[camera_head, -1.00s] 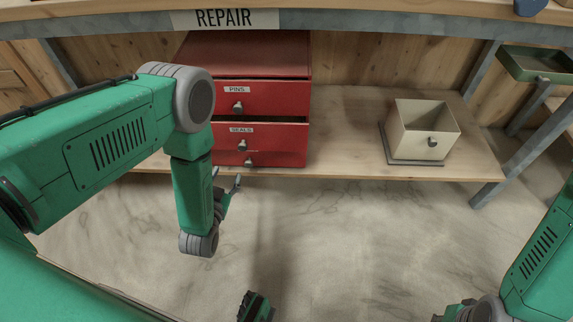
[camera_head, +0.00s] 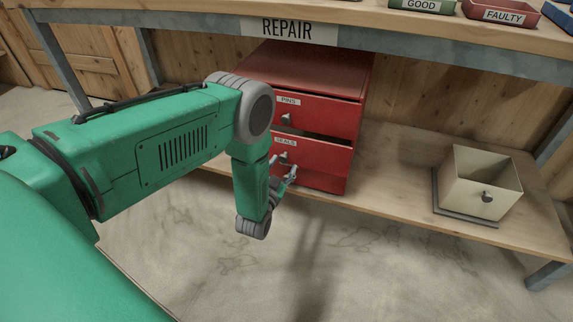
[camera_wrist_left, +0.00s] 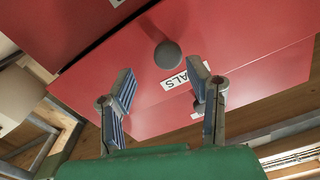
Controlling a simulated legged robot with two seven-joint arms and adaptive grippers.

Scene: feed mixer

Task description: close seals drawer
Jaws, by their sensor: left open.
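The red cabinet (camera_head: 320,68) stands on the low shelf. Its seals drawer (camera_head: 325,160) bears a SEALS label and a small round knob, and a dark gap above its front shows it is partly pulled out. My left gripper (camera_head: 284,169) is open and empty, close in front of the drawer's front in the head view. In the left wrist view, the open fingers of the left gripper (camera_wrist_left: 163,82) face the seals drawer (camera_wrist_left: 235,45), with its knob (camera_wrist_left: 167,54) just beyond and between them. Contact cannot be told. My right gripper is out of view.
The PINS drawer (camera_head: 325,115) sits directly above. A cream open box (camera_head: 478,190) with a knob stands on a grey base at the right of the wooden shelf (camera_head: 390,190). The REPAIR bench edge (camera_head: 400,45) runs overhead. The floor in front is clear.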

